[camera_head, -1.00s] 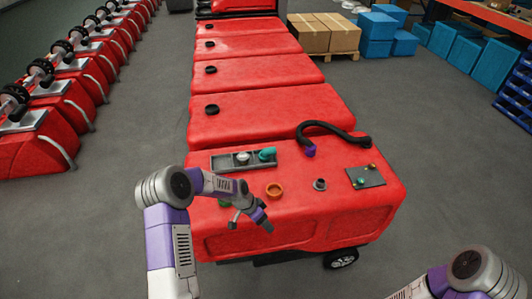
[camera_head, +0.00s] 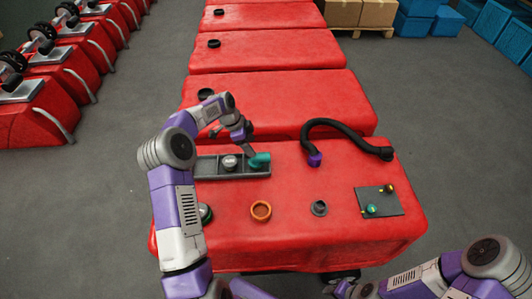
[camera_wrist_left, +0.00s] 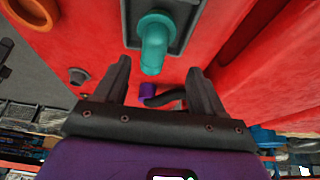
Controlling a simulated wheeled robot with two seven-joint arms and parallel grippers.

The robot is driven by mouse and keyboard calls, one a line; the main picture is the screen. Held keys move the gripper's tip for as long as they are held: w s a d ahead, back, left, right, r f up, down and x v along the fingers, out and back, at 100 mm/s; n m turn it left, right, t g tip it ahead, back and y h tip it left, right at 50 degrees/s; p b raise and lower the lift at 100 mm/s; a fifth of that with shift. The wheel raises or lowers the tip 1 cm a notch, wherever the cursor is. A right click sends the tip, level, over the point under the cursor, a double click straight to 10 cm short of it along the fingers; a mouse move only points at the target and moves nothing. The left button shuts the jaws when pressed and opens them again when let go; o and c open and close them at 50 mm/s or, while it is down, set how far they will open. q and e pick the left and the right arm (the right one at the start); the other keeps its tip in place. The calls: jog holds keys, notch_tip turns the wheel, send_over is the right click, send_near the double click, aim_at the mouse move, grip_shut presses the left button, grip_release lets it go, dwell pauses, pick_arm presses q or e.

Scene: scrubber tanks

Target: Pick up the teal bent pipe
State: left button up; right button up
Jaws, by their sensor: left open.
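The teal bent pipe (camera_head: 259,160) sits in the right-hand compartment of the grey tray (camera_head: 207,170) on the nearest red tank. My left gripper (camera_head: 235,138) is open and empty, just behind and left of the pipe, close to it. In the left wrist view the pipe (camera_wrist_left: 154,42) lies between the lines of the two open fingers (camera_wrist_left: 159,68), with its bent end toward them. I cannot tell whether a finger touches it.
A grey-white cap (camera_head: 229,162) sits in the tray's middle compartment. An orange ring (camera_head: 260,210), a grey fitting (camera_head: 319,207), a black hose (camera_head: 345,131) with a purple end and a dark plate (camera_head: 378,203) with small knobs share the red tank top (camera_head: 290,240).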

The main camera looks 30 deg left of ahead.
aim_at(259, 160)
pick_arm(q)
jog(key=shift+s+d+f, duration=0.2)
jog(key=shift+d+f, duration=0.15)
jog(key=shift+f, duration=0.4)
jog(key=b+x, duration=0.1)
jog(key=x, duration=0.3)
jog(key=shift+d+f, duration=0.15)
jog(key=shift+d, duration=0.1)
jog(key=shift+w+d+f, duration=0.1)
jog(key=shift+w+f, duration=0.05)
jog(key=shift+f, duration=0.25)
pick_arm(e)
jog(key=shift+s+f, duration=0.3)
jog(key=shift+f, duration=0.25)
pick_arm(q)
jog(key=shift+c, duration=0.4)
